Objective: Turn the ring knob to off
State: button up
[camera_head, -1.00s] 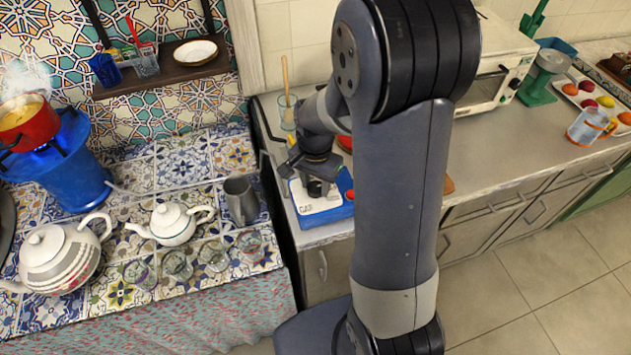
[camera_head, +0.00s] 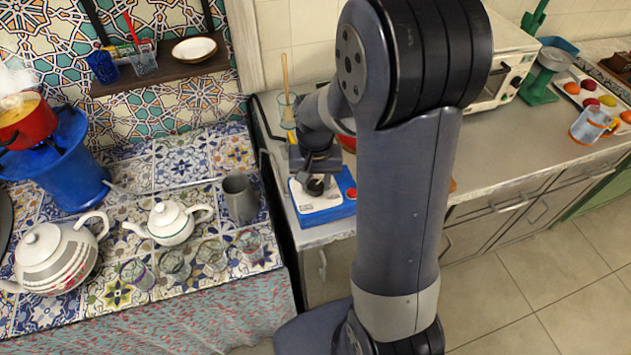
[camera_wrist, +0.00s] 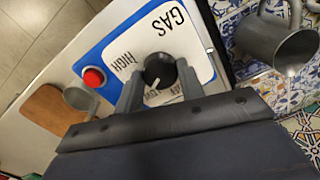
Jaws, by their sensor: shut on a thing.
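The blue gas control box (camera_head: 342,208) has a white face and sits on the grey counter at the middle of the head view. In the wrist view the box (camera_wrist: 92,60) shows "GAS" and "HIGH" on its face, with more lettering partly hidden below the knob. The round black knob (camera_wrist: 159,69) is in the middle of the white face. My gripper (camera_wrist: 158,78) points down at the box, its two fingers closed on either side of the knob. In the head view my gripper (camera_head: 317,184) covers most of the knob. A red pot (camera_head: 25,122) steams on the blue burner (camera_head: 70,165).
A red button (camera_wrist: 93,77) is on the box beside the white face. A grey metal pitcher (camera_head: 240,198) stands close left of the box. A glass with a wooden stick (camera_head: 287,110) is behind it. Teapots (camera_head: 172,224) and glasses stand on the tiles.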

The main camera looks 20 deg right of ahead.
aim_at(315, 185)
jog(key=n+b, duration=0.1)
jog(key=n, duration=1.1)
jog(key=shift+b, duration=0.3)
dwell(0.4)
jog(key=o, duration=1)
notch_tip(315, 185, up, 11)
jog(key=shift+f, duration=0.15)
notch_tip(315, 185, down, 11)
jog(key=shift+r, duration=0.1)
dwell(0.4)
